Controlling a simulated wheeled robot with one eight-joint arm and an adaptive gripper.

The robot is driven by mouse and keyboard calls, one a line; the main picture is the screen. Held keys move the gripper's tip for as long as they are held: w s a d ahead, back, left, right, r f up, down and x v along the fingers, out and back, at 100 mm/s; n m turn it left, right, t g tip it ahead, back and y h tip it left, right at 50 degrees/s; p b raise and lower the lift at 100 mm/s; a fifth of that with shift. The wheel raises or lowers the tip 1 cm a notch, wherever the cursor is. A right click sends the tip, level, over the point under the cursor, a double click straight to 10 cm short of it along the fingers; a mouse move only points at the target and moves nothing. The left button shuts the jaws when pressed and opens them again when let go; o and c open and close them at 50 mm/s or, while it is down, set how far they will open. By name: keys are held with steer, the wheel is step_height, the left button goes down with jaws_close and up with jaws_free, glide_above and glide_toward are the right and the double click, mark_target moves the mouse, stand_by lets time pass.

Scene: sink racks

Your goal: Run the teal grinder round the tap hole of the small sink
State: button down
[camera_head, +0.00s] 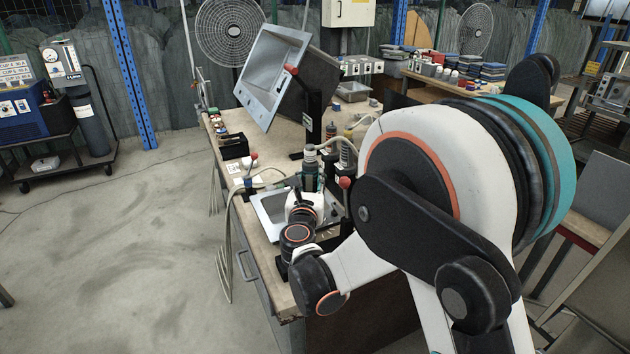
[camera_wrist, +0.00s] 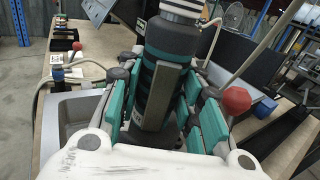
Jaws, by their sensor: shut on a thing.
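The grinder (camera_head: 310,172) is a dark, upright cylinder with a pale top and a hose. In the wrist view the grinder (camera_wrist: 175,45) shows teal bands on its dark body. My gripper (camera_head: 308,192) is shut around it; its teal-padded fingers stand on both sides in the wrist view (camera_wrist: 160,108). The small sink (camera_head: 268,208) lies on the bench under and left of my gripper. Its grey rim and basin also show at the left in the wrist view (camera_wrist: 66,122). The tap hole and the grinder's working end are hidden, so I cannot tell whether they touch.
A larger sink (camera_head: 270,75) stands tilted on a black stand behind. Red-knobbed clamps (camera_head: 345,182) flank the small sink; one red knob (camera_wrist: 236,99) is close right of my gripper. A black bin (camera_head: 234,147) sits at the bench's left edge.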

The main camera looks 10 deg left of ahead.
mark_target(314, 174)
steer(key=shift+s+a+r+p, duration=0.1)
steer(key=shift+r+p, duration=2.05)
steer(key=shift+r, duration=1.45)
steer(key=shift+f, duration=0.2)
steer(key=f+b, duration=0.2)
steer(key=w+d+f+b, duration=0.1)
steer(key=shift+d+f, duration=0.1)
steer(key=shift+f, duration=0.3)
steer(key=shift+w+d+f+b, duration=0.2)
steer(key=shift+f+b, duration=0.15)
steer(key=shift+f, duration=0.2)
steer(key=shift+w+d+f+b, duration=0.15)
steer(key=shift+f+b, duration=0.15)
steer(key=shift+f, duration=0.2)
steer(key=shift+s, duration=0.1)
steer(key=shift+f, duration=0.5)
steer(key=shift+s+a, duration=0.1)
